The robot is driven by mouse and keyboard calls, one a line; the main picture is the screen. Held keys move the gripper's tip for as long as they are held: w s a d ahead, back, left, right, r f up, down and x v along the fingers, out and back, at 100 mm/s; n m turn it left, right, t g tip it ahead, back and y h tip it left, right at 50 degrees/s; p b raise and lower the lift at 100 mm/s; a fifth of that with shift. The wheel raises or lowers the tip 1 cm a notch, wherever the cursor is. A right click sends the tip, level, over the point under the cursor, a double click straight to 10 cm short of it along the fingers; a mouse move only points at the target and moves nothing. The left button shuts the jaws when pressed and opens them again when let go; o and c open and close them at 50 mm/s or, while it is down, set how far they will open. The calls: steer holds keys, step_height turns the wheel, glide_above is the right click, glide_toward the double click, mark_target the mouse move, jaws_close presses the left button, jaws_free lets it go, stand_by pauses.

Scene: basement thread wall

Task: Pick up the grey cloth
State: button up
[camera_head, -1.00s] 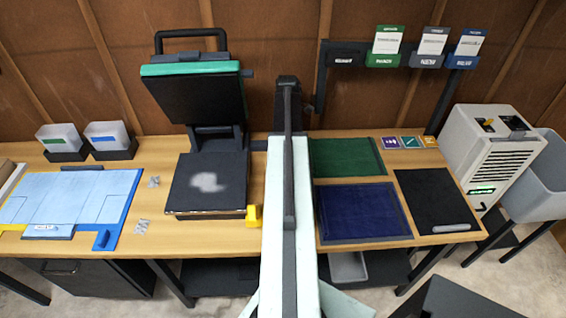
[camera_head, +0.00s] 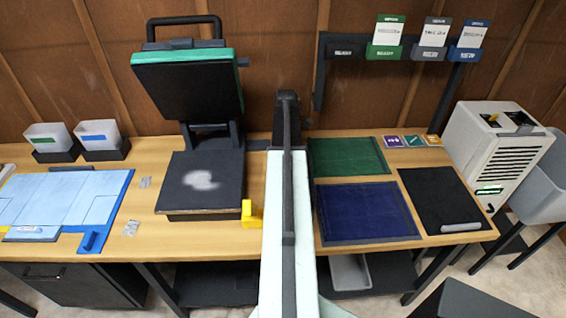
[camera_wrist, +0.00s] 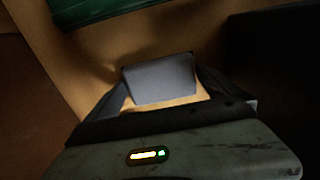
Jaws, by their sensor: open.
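In the wrist view, a flat, plain grey rectangle (camera_wrist: 160,80) lies between the fingers of my gripper (camera_wrist: 161,76). It looks like the grey cloth, but the picture is dark and I cannot tell for sure. Its near edge borders a lit strip of wood. My gripper is open, with one dark finger on each side of the rectangle; I cannot tell whether they touch it. In the head view, my raised arm hides a strip of the bench, and neither the gripper's fingers nor this grey rectangle can be made out.
The wooden bench (camera_head: 150,205) holds a black heat press (camera_head: 205,182) left of my arm. Green (camera_head: 345,156) and blue (camera_head: 365,212) mats and a black mat (camera_head: 440,200) lie right of it. A light grey machine (camera_head: 500,150) stands at the right.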

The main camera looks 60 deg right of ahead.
steer(key=c, duration=1.1)
step_height(320, 180, up, 10)
steer(key=p, duration=1)
